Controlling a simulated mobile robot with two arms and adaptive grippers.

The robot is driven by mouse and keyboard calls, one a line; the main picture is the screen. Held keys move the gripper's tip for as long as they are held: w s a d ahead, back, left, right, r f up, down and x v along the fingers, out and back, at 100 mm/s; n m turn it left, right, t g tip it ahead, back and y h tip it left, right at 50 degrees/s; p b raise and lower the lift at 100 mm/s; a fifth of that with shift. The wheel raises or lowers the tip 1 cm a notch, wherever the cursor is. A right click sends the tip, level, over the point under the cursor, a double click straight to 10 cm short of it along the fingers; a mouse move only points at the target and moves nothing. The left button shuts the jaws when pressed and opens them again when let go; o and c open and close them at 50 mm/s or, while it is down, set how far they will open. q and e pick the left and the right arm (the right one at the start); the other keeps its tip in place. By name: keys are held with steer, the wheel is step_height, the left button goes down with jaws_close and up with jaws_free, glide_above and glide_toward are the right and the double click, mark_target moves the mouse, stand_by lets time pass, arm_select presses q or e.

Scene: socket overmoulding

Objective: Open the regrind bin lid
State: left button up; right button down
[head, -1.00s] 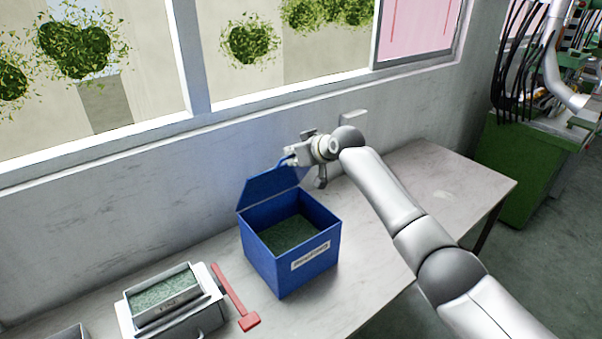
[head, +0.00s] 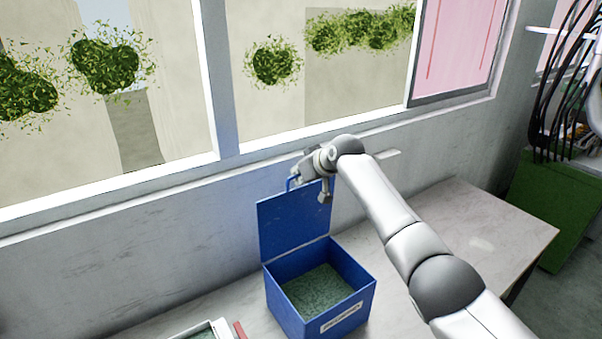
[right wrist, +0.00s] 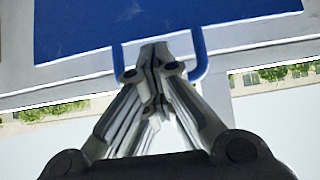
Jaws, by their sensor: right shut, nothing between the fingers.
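The blue regrind bin (head: 345,316) stands on the bench with green granules (head: 316,290) inside and a white label on its front. Its lid (head: 292,222) stands raised, roughly upright, at the back edge of the bin. My right gripper (head: 298,180) is at the blue handle at the lid's top edge. In the right wrist view the fingers (right wrist: 154,50) are shut, with their tips between the two sides of the handle loop (right wrist: 202,60), and the lid (right wrist: 160,22) shows beyond. Whether the fingers touch the handle I cannot tell. My left gripper is out of view.
A grey wall and windows rise close behind the bench (head: 455,225). A container's edge (head: 205,333) and part of a red tool (head: 240,330) show at the bottom, left of the bin. The bench right of the bin is mostly clear.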

steer(key=shift+s+f, duration=0.1)
steer(key=shift+f, duration=0.1)
steer(key=c, duration=1.8)
jaws_free()
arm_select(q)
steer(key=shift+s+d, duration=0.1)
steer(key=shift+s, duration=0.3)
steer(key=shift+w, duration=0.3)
arm_select(e)
steer(key=shift+o, duration=0.4)
steer(key=shift+o, duration=0.2)
